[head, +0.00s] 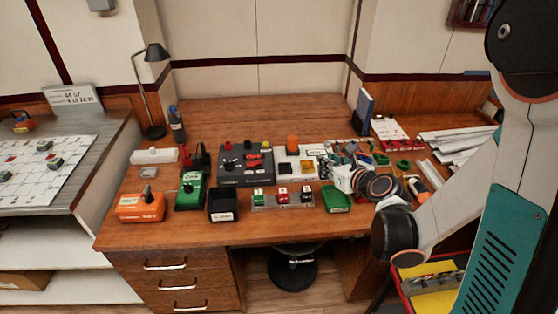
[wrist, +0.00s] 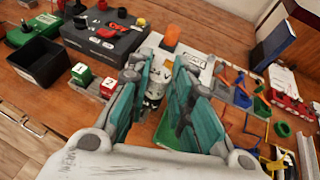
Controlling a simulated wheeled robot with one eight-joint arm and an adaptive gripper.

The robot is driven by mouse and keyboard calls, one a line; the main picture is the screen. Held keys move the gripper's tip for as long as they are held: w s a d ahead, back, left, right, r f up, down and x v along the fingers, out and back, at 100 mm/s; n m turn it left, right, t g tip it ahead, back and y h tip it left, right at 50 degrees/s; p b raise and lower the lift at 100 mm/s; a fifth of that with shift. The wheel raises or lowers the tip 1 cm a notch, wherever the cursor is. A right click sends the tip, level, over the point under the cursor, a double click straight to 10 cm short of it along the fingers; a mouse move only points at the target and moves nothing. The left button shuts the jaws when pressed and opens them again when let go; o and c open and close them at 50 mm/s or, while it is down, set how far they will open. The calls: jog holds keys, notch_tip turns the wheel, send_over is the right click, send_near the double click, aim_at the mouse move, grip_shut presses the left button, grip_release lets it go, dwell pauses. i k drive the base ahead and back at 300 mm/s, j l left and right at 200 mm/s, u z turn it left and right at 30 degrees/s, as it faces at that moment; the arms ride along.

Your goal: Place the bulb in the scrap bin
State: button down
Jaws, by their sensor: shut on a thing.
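My gripper (head: 336,163) is over the right half of the wooden desk, its teal fingers pointing away from me. In the wrist view, the fingers (wrist: 158,72) are closed on a small grey, partly shiny thing, which looks like the bulb (wrist: 153,94); the fingers hide much of it. In the head view I cannot make it out. A black open-topped box with a white label (head: 223,205), likely the scrap bin, stands at the desk's front, left of my gripper. It also shows at the left of the wrist view (wrist: 48,64). Its label is too small to read.
A grey row of coloured breakers (head: 283,199) lies between the box and my gripper. A dark panel (head: 245,165) and a white panel with an orange lamp (head: 292,144) stand behind. A green tray (head: 336,199) sits near the front edge. Green and orange devices are left of the box.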

aim_at(225, 203)
jog(key=j+z, duration=0.55)
jog(key=z, duration=0.2)
jog(key=k+j, duration=0.1)
jog(key=j, duration=0.3)
jog(key=k+j+z, duration=0.15)
jog(key=j, duration=0.25)
jog(key=k+j, duration=0.15)
jog(key=j, duration=0.2)
jog(key=k+j+z, duration=0.15)
jog(key=j, duration=0.25)
jog(key=k+j, duration=0.15)
jog(key=j, duration=0.2)
jog(key=k+j+z, duration=0.15)
jog(key=j, duration=0.2)
jog(key=k+j, duration=0.1)
jog(key=j, duration=0.2)
jog(key=k+j, duration=0.25)
jog(key=j, duration=0.3)
